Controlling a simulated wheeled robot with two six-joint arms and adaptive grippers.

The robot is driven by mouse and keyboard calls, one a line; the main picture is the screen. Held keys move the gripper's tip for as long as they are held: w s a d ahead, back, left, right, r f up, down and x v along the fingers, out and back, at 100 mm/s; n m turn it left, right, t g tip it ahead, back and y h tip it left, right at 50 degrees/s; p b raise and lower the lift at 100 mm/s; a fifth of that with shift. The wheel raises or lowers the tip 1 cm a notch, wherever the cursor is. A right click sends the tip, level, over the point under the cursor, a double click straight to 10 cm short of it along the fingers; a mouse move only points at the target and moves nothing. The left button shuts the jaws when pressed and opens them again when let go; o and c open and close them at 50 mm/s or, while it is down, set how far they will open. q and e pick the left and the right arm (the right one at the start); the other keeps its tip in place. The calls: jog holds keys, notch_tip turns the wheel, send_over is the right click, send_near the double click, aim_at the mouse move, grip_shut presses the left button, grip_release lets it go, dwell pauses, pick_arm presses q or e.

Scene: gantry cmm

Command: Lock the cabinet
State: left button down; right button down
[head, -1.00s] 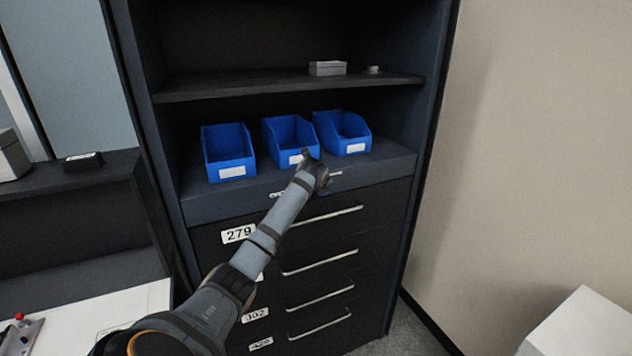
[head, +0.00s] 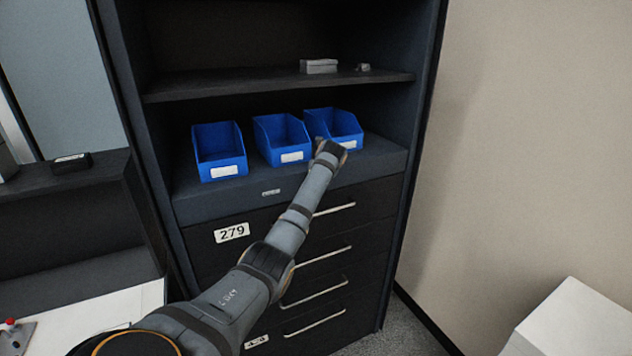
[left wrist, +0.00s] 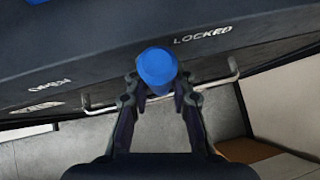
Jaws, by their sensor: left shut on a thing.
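The dark cabinet (head: 378,218) fills the middle of the head view, its drawers closed. My left gripper (head: 330,148) is at the right part of the panel above the top drawer, in front of the right blue bin. In the left wrist view a round blue knob (left wrist: 157,68) sits between the fingertips of my left gripper (left wrist: 158,88), which is shut on it. The word LOCKED (left wrist: 203,35) is just right of the knob; the word OPEN (left wrist: 50,87) is farther left. The gripper hides the knob in the head view. My right gripper is not in view.
Three blue bins (head: 219,150) stand on the ledge just above the panel. Drawer handles (head: 324,251) stick out below. A shelf (head: 250,84) with small grey items is above. A wall (head: 520,150) is at right, a white surface (head: 570,320) at lower right.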

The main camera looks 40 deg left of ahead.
pick_arm(q)
jog(key=shift+a+r, duration=0.1)
jog(key=shift+r, duration=0.2)
jog(key=c, duration=1.4)
grip_release()
jog(key=shift+o, duration=1.3)
jog(key=shift+f, duration=0.1)
jog(key=shift+w+f, duration=0.1)
jog(key=v, duration=1.2)
